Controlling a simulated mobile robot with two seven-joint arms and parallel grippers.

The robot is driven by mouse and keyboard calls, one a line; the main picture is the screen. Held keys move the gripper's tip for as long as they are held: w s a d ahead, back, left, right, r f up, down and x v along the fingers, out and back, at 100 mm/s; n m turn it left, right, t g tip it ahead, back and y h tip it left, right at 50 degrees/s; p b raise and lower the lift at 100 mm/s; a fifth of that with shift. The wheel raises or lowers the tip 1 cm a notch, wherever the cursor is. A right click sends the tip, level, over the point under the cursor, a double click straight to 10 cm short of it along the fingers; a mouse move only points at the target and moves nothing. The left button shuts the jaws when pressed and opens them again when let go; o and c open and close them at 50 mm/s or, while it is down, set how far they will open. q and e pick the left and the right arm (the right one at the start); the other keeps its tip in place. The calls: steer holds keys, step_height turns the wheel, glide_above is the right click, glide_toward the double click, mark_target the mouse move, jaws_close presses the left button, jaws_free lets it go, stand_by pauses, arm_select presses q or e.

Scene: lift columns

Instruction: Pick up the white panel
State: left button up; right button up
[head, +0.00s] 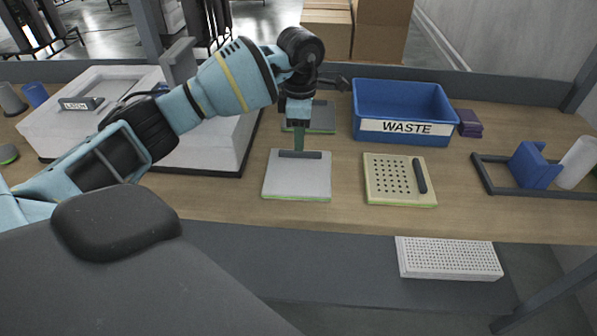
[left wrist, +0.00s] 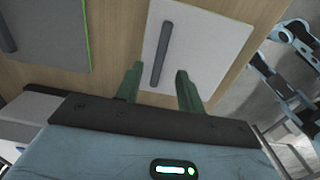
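The white panel (head: 297,182) lies flat on the wooden table near its front edge, with a thin green edge and a dark bar handle (head: 300,154) along its far side. My left gripper (head: 299,146) points down at the handle. In the left wrist view, the white panel (left wrist: 205,48) and its handle show ahead of my left gripper (left wrist: 158,69). Its two green fingers are apart, one on each side of the handle's near end in the picture. I cannot tell whether they touch it. My right gripper is not in view.
A grey panel (head: 322,117) lies behind, and a perforated cream panel (head: 385,195) lies to the right. A blue WASTE bin (head: 402,104) stands behind that. A white LATCH box (head: 215,140) is at left. A blue block on a dark frame (head: 485,178) is at right.

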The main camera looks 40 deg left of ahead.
mark_target(299, 171)
arm_select(q)
step_height(299, 171, down, 4)
steer(key=shift+w+f, duration=0.1)
steer(key=shift+f, duration=0.05)
jaws_close()
stand_by(0.3)
